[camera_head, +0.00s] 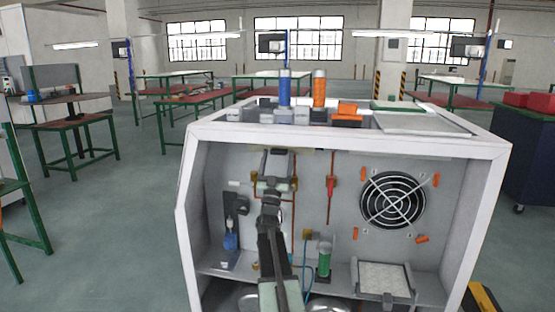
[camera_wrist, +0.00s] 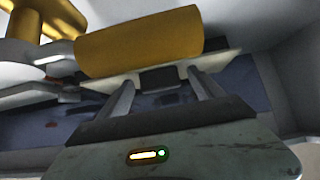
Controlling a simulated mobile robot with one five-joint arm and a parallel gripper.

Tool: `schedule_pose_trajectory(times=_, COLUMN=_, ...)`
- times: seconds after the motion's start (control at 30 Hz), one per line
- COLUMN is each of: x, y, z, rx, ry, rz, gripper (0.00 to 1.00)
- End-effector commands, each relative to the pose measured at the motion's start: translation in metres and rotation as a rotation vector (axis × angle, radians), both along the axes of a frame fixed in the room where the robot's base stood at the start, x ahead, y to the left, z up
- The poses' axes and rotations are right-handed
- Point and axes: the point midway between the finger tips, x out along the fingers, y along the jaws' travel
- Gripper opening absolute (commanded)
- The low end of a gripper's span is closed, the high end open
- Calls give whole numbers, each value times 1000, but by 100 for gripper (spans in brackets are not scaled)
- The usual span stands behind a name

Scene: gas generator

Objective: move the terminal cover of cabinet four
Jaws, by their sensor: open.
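A white open-fronted cabinet (camera_head: 345,140) stands before me in the head view; I read no number on it. My arm reaches inside, with my gripper at the upper left of its back wall. In the wrist view my gripper (camera_wrist: 161,79) is open, its two fingers pointing at a pale plate (camera_wrist: 228,63) with a small dark block (camera_wrist: 160,80) between the fingertips. Contact cannot be told. A thick brass cylinder (camera_wrist: 140,45) lies just beyond. I cannot tell for certain which part is the terminal cover.
The cabinet also holds a round fan (camera_head: 393,200), a green cylinder (camera_head: 324,262), a blue-and-black fitting (camera_head: 230,238) and a lower-right box (camera_head: 384,279). Blue (camera_head: 285,88) and orange (camera_head: 319,88) cylinders stand on top.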

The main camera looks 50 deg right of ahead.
Motion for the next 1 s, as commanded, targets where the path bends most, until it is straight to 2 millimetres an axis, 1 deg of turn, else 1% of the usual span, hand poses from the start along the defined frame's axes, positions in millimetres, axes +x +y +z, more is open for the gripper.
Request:
schedule_pose_trajectory(times=0.17, x=-8, y=13, z=-21, rx=0, ry=0, rz=0, gripper=76)
schedule_pose_trajectory(times=0.33, x=-19, y=32, z=-50, rx=1, ry=0, rz=1, gripper=76)
schedule_pose_trajectory(times=0.43, x=-24, y=41, z=-60, rx=2, ry=0, rz=1, gripper=76)
schedule_pose_trajectory(times=0.53, x=-25, y=43, z=-61, rx=2, ry=0, rz=-1, gripper=76)
schedule_pose_trajectory(times=0.97, x=-24, y=44, z=-58, rx=1, ry=0, rz=1, gripper=76)
schedule_pose_trajectory(times=1.0, x=-21, y=47, z=-58, rx=1, ry=0, rz=6, gripper=76)
